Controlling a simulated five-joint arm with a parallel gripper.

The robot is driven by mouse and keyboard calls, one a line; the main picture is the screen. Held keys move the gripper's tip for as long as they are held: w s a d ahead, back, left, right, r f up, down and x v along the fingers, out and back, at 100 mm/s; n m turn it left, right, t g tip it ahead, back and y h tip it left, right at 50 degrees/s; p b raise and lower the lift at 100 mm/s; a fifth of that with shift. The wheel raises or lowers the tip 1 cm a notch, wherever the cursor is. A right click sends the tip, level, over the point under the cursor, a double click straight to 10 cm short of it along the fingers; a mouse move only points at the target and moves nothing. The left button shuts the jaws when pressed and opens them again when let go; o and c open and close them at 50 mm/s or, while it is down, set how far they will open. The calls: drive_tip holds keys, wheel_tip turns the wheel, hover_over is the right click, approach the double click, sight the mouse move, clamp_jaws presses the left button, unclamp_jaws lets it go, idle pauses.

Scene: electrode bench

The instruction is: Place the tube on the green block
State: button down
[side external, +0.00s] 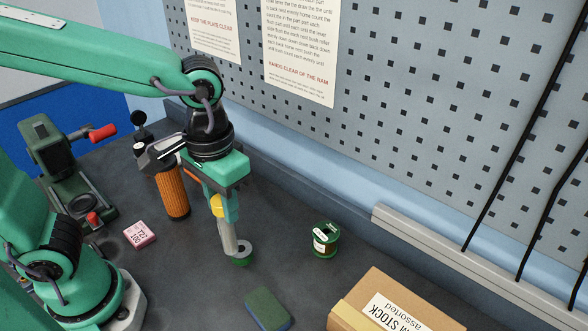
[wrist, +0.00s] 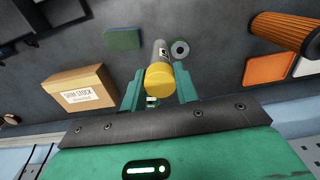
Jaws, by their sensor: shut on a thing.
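The tube, with a yellow cap and a grey body (side external: 228,238), hangs roughly upright from my gripper (side external: 222,206). In the wrist view its yellow end (wrist: 159,78) sits between my two green fingers (wrist: 158,92), which are shut on it. The tube's lower end is close to a grey-topped ring or spool; I cannot tell whether they touch. The green block (side external: 267,308) lies flat on the bench, apart from the tube, toward the front right in the side view. It also shows in the wrist view (wrist: 122,39), left of the tube's far end.
The grey-topped ring (side external: 244,250) stands beside the tube's lower end. A green labelled spool (side external: 326,240) stands to the right. A cardboard shim stock box (side external: 400,302) is at front right. A pink box (side external: 139,235) and an orange ribbed cylinder (side external: 173,194) are to the left.

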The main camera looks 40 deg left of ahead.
drive_tip(key=w+a+f, duration=0.4)
drive_tip(key=w+f, duration=0.1)
drive_tip(key=f, duration=0.3)
drive_tip(key=shift+a, duration=0.2)
idle(0.4)
drive_tip(key=shift+f, duration=0.15)
drive_tip(key=c, duration=1.1)
unclamp_jaws()
drive_tip(key=shift+o, duration=0.2)
wheel_tip(320, 180, up, 12)
drive_tip(key=shift+r, duration=0.2)
